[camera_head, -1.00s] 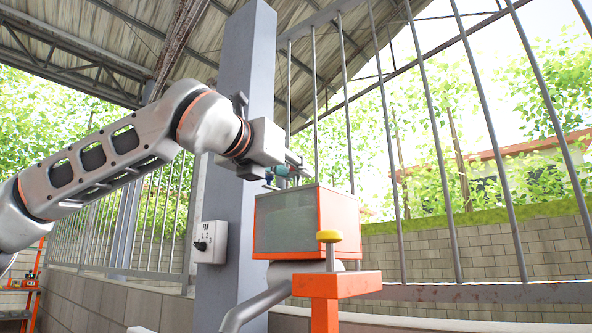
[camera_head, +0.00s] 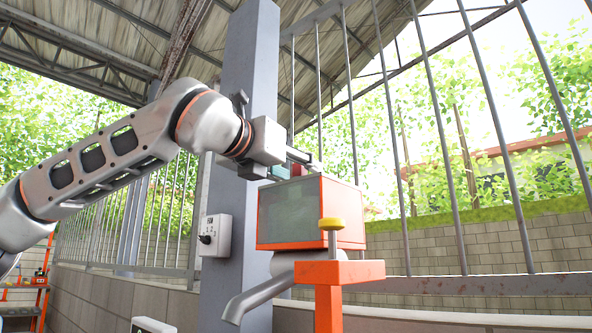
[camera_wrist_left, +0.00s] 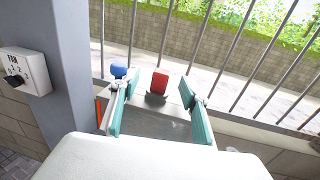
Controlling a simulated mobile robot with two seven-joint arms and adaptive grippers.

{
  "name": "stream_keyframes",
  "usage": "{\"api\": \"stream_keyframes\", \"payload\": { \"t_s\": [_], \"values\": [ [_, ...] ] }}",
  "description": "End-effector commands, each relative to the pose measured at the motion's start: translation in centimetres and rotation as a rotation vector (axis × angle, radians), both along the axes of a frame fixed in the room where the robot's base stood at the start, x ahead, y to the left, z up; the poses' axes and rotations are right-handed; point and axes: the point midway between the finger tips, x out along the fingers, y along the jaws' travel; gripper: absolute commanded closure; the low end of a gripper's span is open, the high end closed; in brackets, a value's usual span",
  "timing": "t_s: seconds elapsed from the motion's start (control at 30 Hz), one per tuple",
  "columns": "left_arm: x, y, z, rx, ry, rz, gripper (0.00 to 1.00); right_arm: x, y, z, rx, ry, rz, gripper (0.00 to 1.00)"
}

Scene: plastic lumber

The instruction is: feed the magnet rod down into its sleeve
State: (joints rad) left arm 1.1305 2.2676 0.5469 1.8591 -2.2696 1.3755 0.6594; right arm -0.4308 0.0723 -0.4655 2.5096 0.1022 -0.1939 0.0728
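My left gripper (camera_head: 293,166) is at the upper back edge of an orange-framed box (camera_head: 352,214) with a grey-green front panel (camera_head: 290,212). In the left wrist view its teal fingers (camera_wrist_left: 158,112) are spread wide, with nothing held between them. A red piece (camera_wrist_left: 159,82) with a dark base stands beyond the fingertips, in the gap's line. A blue knob (camera_wrist_left: 118,71) stands beyond the left finger. I cannot tell which part is the magnet rod or its sleeve. My right gripper is not in view.
A yellow knob (camera_head: 332,224) on a metal stem stands above an orange post (camera_head: 327,310) in front of the box. A grey tube (camera_head: 255,300) slopes down below it. A grey column (camera_head: 245,100) with a fan switch (camera_head: 214,236) and a barred fence stand behind.

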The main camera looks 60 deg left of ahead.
Motion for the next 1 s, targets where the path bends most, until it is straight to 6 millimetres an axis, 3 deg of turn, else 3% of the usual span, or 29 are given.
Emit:
{"api": "stream_keyframes", "payload": {
  "t_s": [0.37,0.8,1.0],
  "values": [
    [-0.5,-0.2,0.0,0.000,0.000,0.000,0.55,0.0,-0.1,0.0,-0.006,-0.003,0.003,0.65],
    [-7.6,-3.8,0.0,0.001,-0.003,0.000,0.55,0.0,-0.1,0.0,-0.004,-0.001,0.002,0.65],
    [-10.0,-5.0,-0.1,0.000,-0.001,0.001,0.55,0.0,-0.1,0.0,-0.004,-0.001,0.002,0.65]
  ]
}}
